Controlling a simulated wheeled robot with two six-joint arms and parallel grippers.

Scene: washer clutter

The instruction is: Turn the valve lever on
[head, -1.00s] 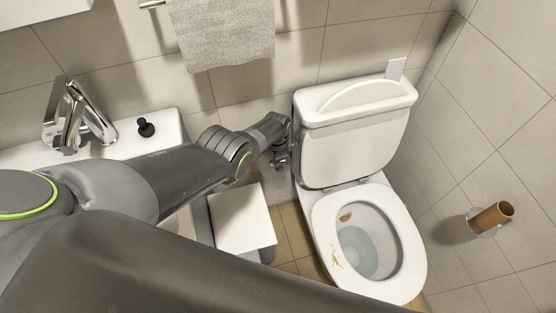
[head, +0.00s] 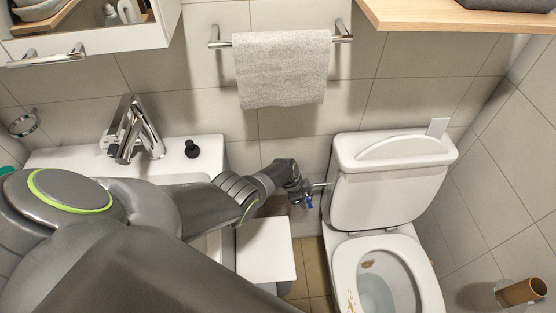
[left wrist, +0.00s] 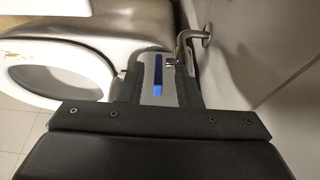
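The valve (head: 318,187) is a small chrome fitting on the wall, left of the toilet tank. Its blue lever (head: 309,200) shows just below my left gripper (head: 301,192) in the head view. In the left wrist view the blue lever (left wrist: 158,75) is a narrow upright strip between the two grey fingers of my left gripper (left wrist: 157,82). The fingers look apart, one on each side of the lever; I cannot tell whether either touches it. A chrome pipe (left wrist: 190,38) bends to the wall beside the right finger. My right gripper is not in view.
The toilet (head: 385,185) stands right of the valve. A white box (head: 266,250) stands below my left forearm, and the sink with a chrome faucet (head: 135,130) is at the left. A towel (head: 283,70) hangs above. A wooden shelf (head: 450,14) is at upper right.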

